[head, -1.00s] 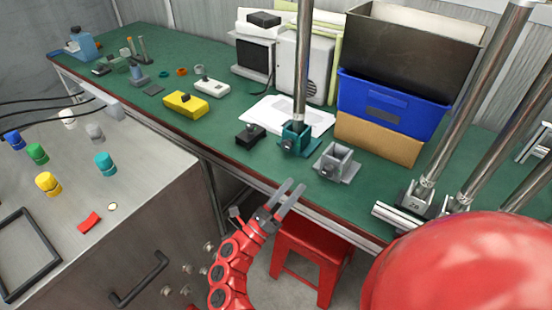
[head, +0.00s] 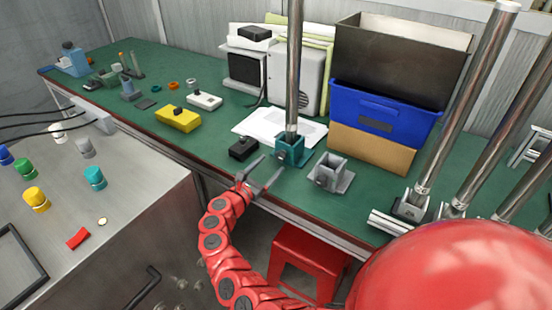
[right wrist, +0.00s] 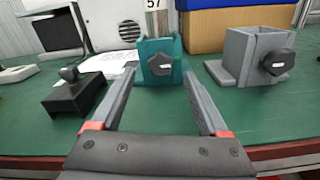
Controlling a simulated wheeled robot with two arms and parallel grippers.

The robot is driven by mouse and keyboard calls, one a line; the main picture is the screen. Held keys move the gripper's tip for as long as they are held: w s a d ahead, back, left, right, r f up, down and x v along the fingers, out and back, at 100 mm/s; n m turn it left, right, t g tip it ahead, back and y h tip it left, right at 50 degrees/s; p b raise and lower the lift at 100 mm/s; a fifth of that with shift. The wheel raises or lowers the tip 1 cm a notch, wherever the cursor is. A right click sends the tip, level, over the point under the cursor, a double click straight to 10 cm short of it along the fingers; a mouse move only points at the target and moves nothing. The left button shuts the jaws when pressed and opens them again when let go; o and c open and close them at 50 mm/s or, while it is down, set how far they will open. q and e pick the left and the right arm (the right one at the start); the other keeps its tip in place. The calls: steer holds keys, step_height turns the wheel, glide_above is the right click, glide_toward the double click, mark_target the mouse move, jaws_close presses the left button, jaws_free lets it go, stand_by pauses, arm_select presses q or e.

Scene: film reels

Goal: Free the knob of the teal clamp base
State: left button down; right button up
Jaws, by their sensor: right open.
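The teal clamp base (head: 291,153) stands near the front edge of the green bench, with a metal pole (head: 295,70) upright in it. In the right wrist view the teal clamp base (right wrist: 174,51) is straight ahead, and its dark knob (right wrist: 160,64) faces me. My right gripper (head: 272,164) is open and empty, just in front of the base and apart from it. In the right wrist view its two fingers (right wrist: 156,92) lie to either side of the knob's line, short of it. My left gripper is not in view.
A grey clamp base (head: 329,171) stands close on the right, and a black block (head: 243,149) close on the left. White paper (head: 270,126) lies behind. A blue bin (head: 385,105) sits on a cardboard box (head: 372,146). A red stool (head: 305,262) is below.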

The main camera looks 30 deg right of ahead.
mark_target(279, 158)
steer(key=shift+x, duration=2.1)
steer(key=shift+f, duration=0.1)
jaws_close()
